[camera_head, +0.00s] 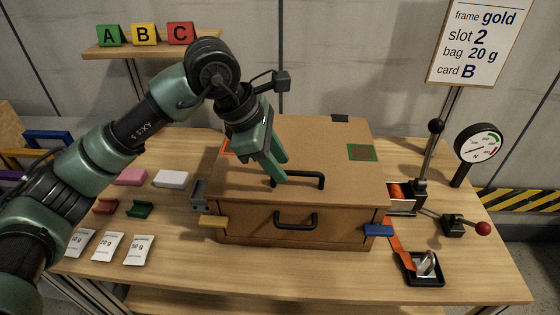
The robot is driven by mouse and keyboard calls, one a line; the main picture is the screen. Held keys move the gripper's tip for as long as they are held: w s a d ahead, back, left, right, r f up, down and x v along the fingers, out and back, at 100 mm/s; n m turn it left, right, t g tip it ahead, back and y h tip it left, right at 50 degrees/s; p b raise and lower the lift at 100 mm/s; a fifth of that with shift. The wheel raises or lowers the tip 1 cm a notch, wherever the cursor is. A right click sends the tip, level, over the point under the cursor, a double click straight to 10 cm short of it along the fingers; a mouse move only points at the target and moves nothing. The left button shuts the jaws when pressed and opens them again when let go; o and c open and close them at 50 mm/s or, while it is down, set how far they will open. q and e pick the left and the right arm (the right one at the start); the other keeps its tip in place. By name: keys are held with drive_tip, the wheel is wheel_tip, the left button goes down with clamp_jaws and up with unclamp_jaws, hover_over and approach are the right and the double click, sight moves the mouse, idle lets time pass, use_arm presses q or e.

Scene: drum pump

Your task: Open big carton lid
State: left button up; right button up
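The big carton (233,185) is a brown box in the middle of the table, and its lid (320,140) lies flat and closed on top. A black bar handle (310,174) stands on the lid near its front edge. A second black handle (296,226) is on the front face. My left gripper (284,169) points down over the lid, at the left end of the lid handle. Its green fingers look apart, with nothing seen held between them. Whether a finger touches the handle is hard to tell. My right gripper is not in view.
Yellow (212,221) and blue (379,230) tabs stick out at the carton's front corners. A lever with a red knob (483,228), a gauge (478,142) and a black tray (424,270) stand right. White packets (107,247) lie left. The table's front strip is mostly clear.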

use_arm(q)
drive_tip(key=shift+f, duration=0.3)
clamp_jaws()
idle(1.3)
